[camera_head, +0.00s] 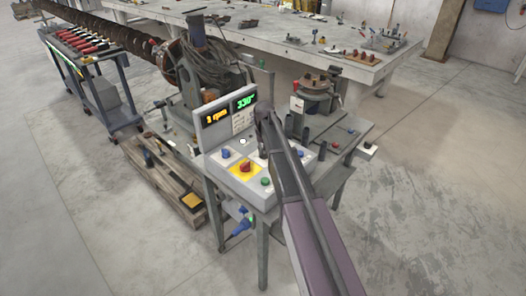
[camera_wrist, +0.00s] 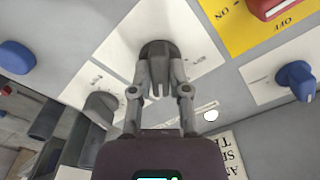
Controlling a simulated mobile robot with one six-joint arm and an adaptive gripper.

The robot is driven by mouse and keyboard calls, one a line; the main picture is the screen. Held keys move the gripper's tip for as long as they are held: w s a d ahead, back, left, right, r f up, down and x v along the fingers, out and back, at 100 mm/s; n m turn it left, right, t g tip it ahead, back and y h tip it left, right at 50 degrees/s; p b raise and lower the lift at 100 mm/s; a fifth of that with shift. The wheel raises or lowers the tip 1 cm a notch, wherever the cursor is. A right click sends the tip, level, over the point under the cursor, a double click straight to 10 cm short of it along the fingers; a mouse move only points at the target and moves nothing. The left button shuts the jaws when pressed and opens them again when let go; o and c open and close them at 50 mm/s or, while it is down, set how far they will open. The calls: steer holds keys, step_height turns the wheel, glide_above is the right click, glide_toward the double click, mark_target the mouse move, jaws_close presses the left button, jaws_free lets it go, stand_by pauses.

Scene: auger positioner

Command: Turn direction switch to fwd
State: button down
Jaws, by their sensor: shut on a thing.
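The direction switch is a dark knob (camera_wrist: 158,50) on a white label plate (camera_wrist: 125,62), seen in the wrist view. My gripper (camera_wrist: 160,75) has its two fingers around the knob, one on each side, and is shut on it. Small lettering stands on both sides of the knob, too small and turned to read, so I cannot tell which position it points to. In the head view my gripper (camera_head: 264,135) is over the control panel (camera_head: 216,170), and my arm hides the switch there.
A red switch (camera_head: 243,167) on a yellow plate, a blue knob (camera_head: 226,153) and a green button (camera_head: 265,181) lie left of my gripper. The display (camera_head: 226,110) reads "1 rpm" and "330°". Another blue knob (camera_wrist: 295,78) is close by in the wrist view.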

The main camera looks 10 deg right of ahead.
steer(key=shift+s+m, duration=0.1)
steer(key=shift+m, duration=0.5)
steer(key=c, duration=0.6)
jaws_free()
steer(key=shift+r, duration=0.15)
